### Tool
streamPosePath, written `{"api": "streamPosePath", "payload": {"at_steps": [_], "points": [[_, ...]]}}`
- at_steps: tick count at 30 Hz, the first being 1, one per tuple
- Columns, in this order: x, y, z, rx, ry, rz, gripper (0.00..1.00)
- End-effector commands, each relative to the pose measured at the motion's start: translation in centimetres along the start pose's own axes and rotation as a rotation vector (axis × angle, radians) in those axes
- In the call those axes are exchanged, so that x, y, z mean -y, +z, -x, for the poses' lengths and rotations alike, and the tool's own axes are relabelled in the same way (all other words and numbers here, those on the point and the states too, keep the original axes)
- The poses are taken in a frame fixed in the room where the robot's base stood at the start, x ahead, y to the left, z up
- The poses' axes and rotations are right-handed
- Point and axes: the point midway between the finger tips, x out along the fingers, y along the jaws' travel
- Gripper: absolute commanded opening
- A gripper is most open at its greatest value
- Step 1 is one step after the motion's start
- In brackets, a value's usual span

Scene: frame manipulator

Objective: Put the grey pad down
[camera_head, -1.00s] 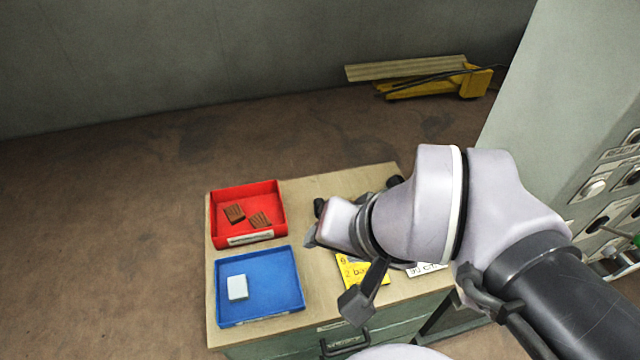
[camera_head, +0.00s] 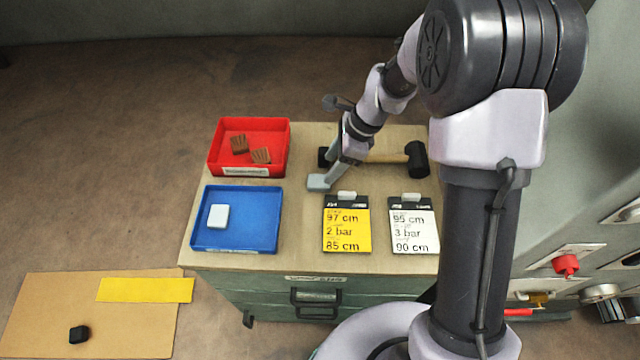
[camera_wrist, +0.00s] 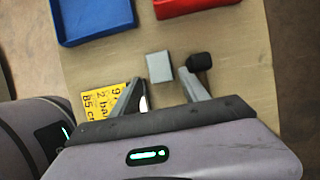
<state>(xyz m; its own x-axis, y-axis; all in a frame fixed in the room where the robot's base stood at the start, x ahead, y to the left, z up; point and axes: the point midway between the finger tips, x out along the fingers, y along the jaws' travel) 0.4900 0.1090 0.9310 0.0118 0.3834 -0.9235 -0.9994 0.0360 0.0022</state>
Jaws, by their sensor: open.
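A grey pad (camera_head: 318,182) lies on the bench top, to the right of the blue tray. It also shows in the wrist view (camera_wrist: 159,66), just beyond and between the fingertips. My gripper (camera_wrist: 161,78) is open, its two fingers spread apart; whether they touch the pad is hard to tell. In the head view my gripper (camera_head: 336,172) reaches down at the pad from the upper right. A second, paler pad (camera_head: 218,216) lies in the blue tray (camera_head: 262,246).
A red tray (camera_head: 280,165) with two brown blocks stands behind the blue tray. A black-headed hammer (camera_head: 385,158) lies behind my gripper. Yellow (camera_head: 347,225) and white (camera_head: 413,225) note cards lie at the bench's front. Cardboard (camera_head: 45,310) lies at lower left.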

Motion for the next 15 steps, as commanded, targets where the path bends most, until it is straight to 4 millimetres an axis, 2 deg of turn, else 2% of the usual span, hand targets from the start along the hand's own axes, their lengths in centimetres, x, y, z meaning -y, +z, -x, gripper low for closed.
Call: {"api": "streamPosePath", "payload": {"at_steps": [1,5,12,15], "points": [[0.0,-0.1,-0.8,0.000,0.000,0.002,0.53],[0.0,0.0,-1.8,-0.001,0.001,0.002,0.53],[-0.1,0.1,-6.3,-0.001,0.001,0.001,0.53],[0.0,0.2,-6.5,0.000,-0.001,0.001,0.53]]}}
